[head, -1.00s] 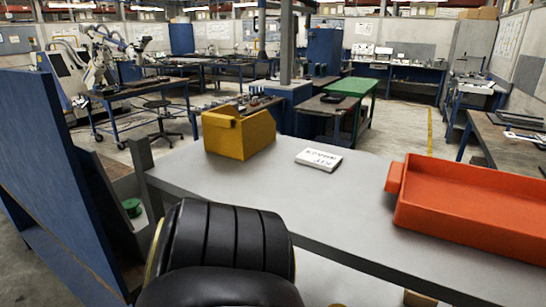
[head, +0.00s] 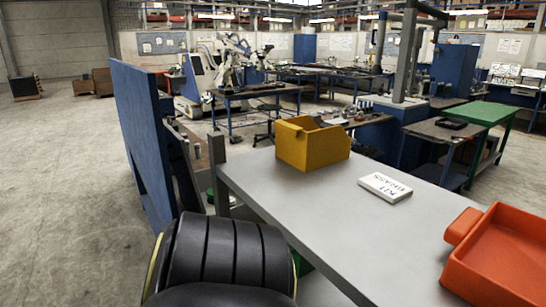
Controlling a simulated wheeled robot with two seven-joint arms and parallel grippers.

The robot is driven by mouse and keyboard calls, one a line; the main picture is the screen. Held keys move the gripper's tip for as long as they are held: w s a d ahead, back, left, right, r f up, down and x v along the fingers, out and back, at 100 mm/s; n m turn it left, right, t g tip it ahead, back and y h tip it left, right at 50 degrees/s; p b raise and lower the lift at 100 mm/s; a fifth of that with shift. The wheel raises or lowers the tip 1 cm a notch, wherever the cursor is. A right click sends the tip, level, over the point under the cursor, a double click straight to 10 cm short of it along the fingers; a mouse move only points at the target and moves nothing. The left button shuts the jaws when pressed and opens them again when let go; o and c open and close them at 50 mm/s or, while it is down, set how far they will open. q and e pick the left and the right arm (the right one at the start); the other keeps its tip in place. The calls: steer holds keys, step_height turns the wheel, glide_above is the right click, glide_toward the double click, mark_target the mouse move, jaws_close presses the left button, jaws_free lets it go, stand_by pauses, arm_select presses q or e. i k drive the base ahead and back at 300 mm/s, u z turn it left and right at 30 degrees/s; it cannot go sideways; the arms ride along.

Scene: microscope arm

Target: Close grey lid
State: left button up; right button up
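No grey lid can be made out in the head view. Neither of my grippers shows in it. A black ribbed part of my own body fills the bottom, left of centre, and hides what lies behind it.
A grey table (head: 312,216) runs from the centre to the lower right. On it are a yellow bin (head: 312,148), a white labelled block (head: 385,188) and an orange tray (head: 500,262). A blue panel (head: 143,140) stands at left. The floor (head: 70,190) left of it is open.

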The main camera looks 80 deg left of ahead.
mark_target(179, 159)
steer(key=u, duration=3.35)
